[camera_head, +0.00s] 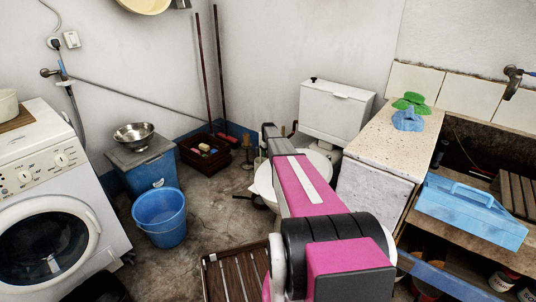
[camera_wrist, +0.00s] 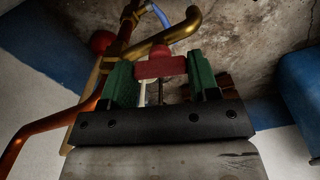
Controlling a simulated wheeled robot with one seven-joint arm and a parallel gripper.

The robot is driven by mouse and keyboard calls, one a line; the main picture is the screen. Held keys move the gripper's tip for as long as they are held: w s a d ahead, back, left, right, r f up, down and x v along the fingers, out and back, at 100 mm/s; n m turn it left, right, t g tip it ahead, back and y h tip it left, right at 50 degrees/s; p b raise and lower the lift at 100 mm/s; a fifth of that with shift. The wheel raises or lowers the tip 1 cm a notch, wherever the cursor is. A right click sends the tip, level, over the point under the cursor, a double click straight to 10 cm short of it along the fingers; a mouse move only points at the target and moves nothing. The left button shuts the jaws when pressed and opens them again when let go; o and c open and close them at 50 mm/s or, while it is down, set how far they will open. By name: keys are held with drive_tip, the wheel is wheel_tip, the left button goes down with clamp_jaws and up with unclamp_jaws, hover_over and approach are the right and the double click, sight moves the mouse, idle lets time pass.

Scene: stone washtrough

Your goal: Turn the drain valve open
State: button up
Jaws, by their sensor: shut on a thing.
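In the wrist view, the drain valve's red handle (camera_wrist: 160,66) is a short T-shaped bar near the picture's middle. My gripper (camera_wrist: 160,80) has two green fingers, one at each end of the red bar, and is shut on it. Brass pipework (camera_wrist: 180,27) runs just behind the handle. How far the valve is turned cannot be told. In the head view, my pink and black arm reaches toward the back wall by the white toilet (camera_head: 338,112) and hides the valve and the fingers.
In the wrist view, a copper pipe (camera_wrist: 40,128) bends at the left, with a round red part (camera_wrist: 102,41) above it. In the head view, a blue bucket (camera_head: 160,216), a dark crate (camera_head: 205,152) and a slatted wooden rack (camera_head: 235,278) stand on the floor. A stone-topped counter (camera_head: 385,150) is at right.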

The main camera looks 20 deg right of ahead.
drive_tip(key=shift+w+n, duration=0.1)
drive_tip(key=shift+n, duration=0.2)
idle(0.4)
drive_tip(key=o, duration=0.9)
drive_tip(key=shift+a, duration=0.1)
wheel_tip(320, 180, up, 11)
drive_tip(key=shift+f, duration=0.1)
